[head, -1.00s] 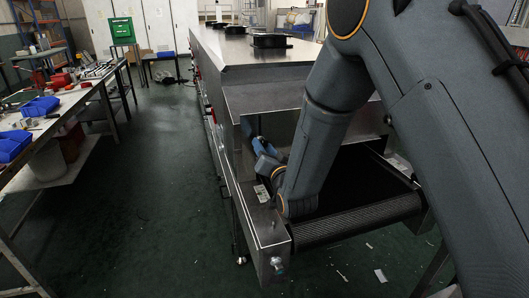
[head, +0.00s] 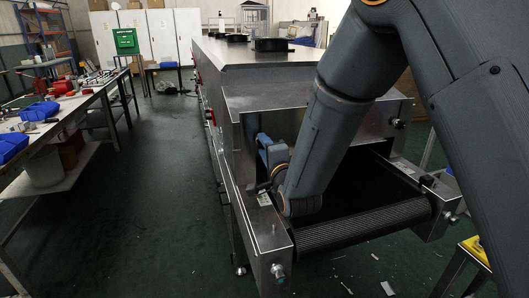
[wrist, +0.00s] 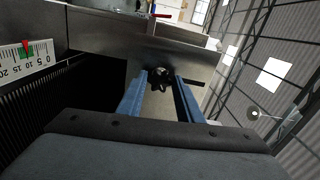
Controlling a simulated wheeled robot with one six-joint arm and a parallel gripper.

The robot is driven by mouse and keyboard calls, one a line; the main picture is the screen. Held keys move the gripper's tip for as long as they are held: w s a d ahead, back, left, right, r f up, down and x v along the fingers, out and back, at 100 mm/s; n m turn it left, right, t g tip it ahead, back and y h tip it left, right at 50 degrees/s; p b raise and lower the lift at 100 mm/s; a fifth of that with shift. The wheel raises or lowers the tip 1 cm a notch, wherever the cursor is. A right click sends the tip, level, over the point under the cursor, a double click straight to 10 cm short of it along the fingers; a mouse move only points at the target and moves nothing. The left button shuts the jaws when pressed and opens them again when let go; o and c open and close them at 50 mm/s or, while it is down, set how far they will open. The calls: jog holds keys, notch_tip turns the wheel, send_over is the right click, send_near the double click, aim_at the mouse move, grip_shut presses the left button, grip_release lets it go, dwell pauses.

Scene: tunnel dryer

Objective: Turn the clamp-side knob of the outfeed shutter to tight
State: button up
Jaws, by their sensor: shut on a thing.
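A black knob (wrist: 159,76) sits on the steel side in the wrist view, between the two blue fingertips of my gripper (wrist: 160,82). The fingers are closed on it from both sides. In the head view my gripper (head: 270,152) is at the left side of the dryer's outfeed opening, above the belt's left side rail. The knob is hidden there by my arm and gripper. A white scale (wrist: 27,57) with a red and green pointer shows at the left of the wrist view, the pointer between 0 and 10. The outfeed shutter itself is mostly hidden behind my arm.
The dark outfeed belt (head: 365,222) runs out below my arm between steel side rails. A small dark knob (head: 427,181) stands on the right rail. A workbench (head: 62,122) with blue bins stands left, with clear green floor (head: 165,205) between.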

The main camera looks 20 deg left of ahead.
jog(key=m+b, duration=0.3)
jog(key=m, duration=0.3)
jog(key=shift+m, duration=0.4)
dwell(0.3)
jog(key=o, duration=1)
jog(key=shift+o, duration=0.2)
jog(key=shift+d, duration=0.1)
jog(key=b+v, duration=0.1)
jog(key=v, duration=0.6)
jog(key=shift+s+d, duration=0.2)
jog(key=shift+s, duration=0.1)
